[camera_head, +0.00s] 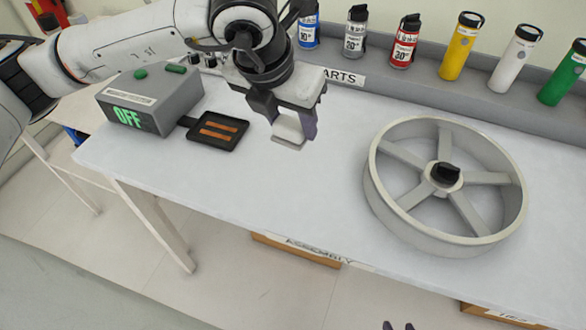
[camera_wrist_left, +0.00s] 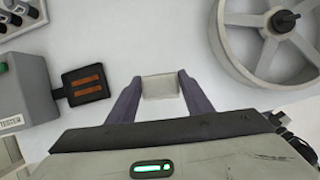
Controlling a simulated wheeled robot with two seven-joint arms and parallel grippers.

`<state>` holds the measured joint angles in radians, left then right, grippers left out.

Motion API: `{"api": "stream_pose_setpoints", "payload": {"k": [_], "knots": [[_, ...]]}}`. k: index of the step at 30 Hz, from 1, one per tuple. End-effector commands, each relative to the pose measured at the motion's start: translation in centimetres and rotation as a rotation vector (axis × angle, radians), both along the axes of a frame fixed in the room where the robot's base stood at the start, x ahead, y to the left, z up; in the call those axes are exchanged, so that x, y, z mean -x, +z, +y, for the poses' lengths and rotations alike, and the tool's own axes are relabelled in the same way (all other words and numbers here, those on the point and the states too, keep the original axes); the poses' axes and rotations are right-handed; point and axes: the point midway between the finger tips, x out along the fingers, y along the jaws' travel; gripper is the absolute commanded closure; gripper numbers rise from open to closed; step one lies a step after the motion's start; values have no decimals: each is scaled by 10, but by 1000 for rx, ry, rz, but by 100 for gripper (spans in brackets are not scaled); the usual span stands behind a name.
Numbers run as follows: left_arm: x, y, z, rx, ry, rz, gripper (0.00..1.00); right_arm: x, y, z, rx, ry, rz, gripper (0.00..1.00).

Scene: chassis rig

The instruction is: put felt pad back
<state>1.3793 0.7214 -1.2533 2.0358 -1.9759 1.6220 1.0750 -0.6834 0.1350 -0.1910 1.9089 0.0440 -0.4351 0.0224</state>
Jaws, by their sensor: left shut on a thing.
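A pale, flat felt pad (camera_head: 288,131) is held between the fingertips of my left gripper (camera_head: 291,127), over the white table between the tester and the wheel. The left wrist view shows the pad (camera_wrist_left: 160,86) spanning the gap between the two purple fingers of my left gripper (camera_wrist_left: 160,85). I cannot tell whether the pad touches the table. Only the two purple fingertips of my right gripper (camera_head: 398,326) show at the bottom edge of the head view. They are apart with nothing visible between them.
A grey tester box (camera_head: 152,102) reading OFF stands left, with a black plate (camera_head: 218,131) bearing two copper strips beside it. A large grey spoked wheel (camera_head: 376,187) lies right. Several bottles, such as a yellow one (camera_head: 461,47), stand on the rear shelf. The front middle table is clear.

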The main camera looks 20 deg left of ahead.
Motion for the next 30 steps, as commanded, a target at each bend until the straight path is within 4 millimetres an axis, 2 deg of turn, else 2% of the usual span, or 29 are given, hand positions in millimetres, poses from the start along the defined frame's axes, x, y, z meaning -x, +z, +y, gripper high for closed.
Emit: {"api": "stream_pose_setpoints", "payload": {"k": [5, 13, 20, 26, 30], "knots": [[-4, -1, -3, 0, 116, 3, 75, 0, 1, 0, 0, 0, 0, 69], [-3, -47, -2, 0, 129, 5, 75, 0, 7, 0, 0, 0, 0, 69], [-4, -67, -2, 0, 128, 5, 75, 0, 9, 0, 0, 0, 1, 69], [-4, -93, -2, 0, 128, 5, 75, 1, 12, 0, 1, 0, 3, 69], [-4, -96, -2, 2, 127, 3, 75, 2, 11, 0, 0, 0, 4, 69]]}}
